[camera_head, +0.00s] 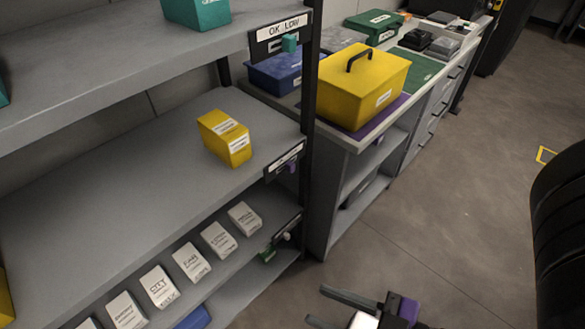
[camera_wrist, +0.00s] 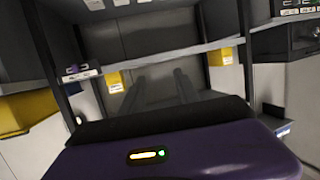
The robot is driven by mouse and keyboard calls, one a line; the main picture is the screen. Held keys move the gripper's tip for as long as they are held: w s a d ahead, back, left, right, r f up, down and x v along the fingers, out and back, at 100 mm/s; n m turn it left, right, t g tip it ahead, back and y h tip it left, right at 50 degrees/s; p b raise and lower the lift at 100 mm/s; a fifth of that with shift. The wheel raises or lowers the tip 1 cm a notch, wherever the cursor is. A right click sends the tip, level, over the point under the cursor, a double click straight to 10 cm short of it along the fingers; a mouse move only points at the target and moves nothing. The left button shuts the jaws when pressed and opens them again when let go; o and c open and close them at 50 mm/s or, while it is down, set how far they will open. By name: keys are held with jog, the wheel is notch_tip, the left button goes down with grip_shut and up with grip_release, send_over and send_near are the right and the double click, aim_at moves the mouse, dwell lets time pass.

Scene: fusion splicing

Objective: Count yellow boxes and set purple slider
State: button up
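A yellow box (camera_head: 225,138) with white labels stands on the middle shelf in the head view. Part of another yellow box (camera_head: 4,300) shows at the lower left edge. The purple slider (camera_head: 291,167) sits on the label holder at the middle shelf's right end. The wrist view shows a purple slider (camera_wrist: 72,69) on a holder at the left, and two yellow boxes (camera_wrist: 115,82) (camera_wrist: 220,56) on the shelf unit. My gripper (camera_head: 335,308) is low in front of the shelves, its two fingers apart and empty. The fingers (camera_wrist: 159,88) also show parted in the wrist view.
A teal slider (camera_head: 289,42) is on the upper holder. White boxes (camera_head: 191,262) line the lower shelf. A large yellow toolbox (camera_head: 365,85) and a blue case (camera_head: 275,72) stand on the workbench. A black chair-like shape (camera_head: 560,230) is at right. The floor between is clear.

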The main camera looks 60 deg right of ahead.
dwell(0.4)
jog(key=m+t+h+b, duration=0.1)
jog(key=m+t+h, duration=0.2)
jog(key=h, duration=0.2)
send_near(294, 167)
jog(key=w, duration=0.2)
jog(key=x, duration=0.7)
jog(key=shift+w+d+r, duration=0.1)
jog(key=shift+w+d, duration=0.05)
jog(key=shift+w, duration=0.05)
grip_shut()
